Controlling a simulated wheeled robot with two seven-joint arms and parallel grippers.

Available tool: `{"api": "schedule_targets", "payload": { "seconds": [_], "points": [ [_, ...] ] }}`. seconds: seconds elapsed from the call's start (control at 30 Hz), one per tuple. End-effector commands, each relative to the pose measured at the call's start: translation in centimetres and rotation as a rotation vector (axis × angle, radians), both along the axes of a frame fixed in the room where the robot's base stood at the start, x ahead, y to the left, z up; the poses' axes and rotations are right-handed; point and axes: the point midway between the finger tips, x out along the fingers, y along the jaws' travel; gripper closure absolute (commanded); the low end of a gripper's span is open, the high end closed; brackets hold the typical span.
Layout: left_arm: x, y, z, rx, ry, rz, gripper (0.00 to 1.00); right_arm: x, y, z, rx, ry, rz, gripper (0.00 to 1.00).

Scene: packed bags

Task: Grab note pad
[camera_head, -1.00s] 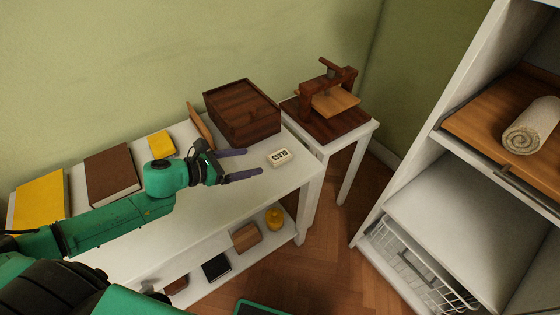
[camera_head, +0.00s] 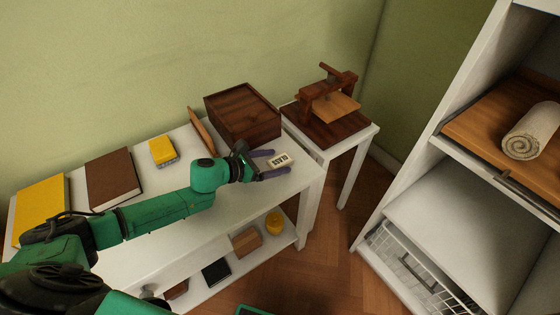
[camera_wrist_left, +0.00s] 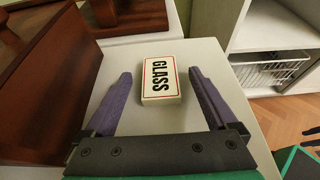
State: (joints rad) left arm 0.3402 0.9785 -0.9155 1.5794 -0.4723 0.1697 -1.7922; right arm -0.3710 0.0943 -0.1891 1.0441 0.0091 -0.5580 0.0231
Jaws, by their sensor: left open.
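In the left wrist view (camera_wrist_left: 161,73) the fingers lie on either side of the pad, with a gap at each side. The pad's far part extends past the fingertips. My right gripper is not in view.
A dark wooden box (camera_head: 243,116) stands close behind the pad, left of it in the wrist view. A side table with a wooden press (camera_head: 325,95) is to the right. A yellow pad (camera_head: 162,151) and a brown book (camera_head: 112,178) lie further left on the white table (camera_head: 215,222).

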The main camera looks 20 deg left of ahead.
Motion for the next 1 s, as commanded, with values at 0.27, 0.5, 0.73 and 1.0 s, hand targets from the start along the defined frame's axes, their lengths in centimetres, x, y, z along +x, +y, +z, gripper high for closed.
{"api": "schedule_targets", "payload": {
  "seconds": [0.27,0.5,0.73,1.0],
  "points": [
    [0.0,0.0,0.0,-0.001,0.001,0.0,0.97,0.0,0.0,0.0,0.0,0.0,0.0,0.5],
    [0.0,0.0,0.2,-0.001,-0.001,0.0,0.98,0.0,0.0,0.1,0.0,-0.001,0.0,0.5],
    [0.0,0.1,3.4,0.002,-0.004,-0.001,0.98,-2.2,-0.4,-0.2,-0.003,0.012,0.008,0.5],
    [0.1,0.1,13.5,0.003,-0.008,0.0,0.98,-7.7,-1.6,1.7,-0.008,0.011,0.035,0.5]
  ]
}}
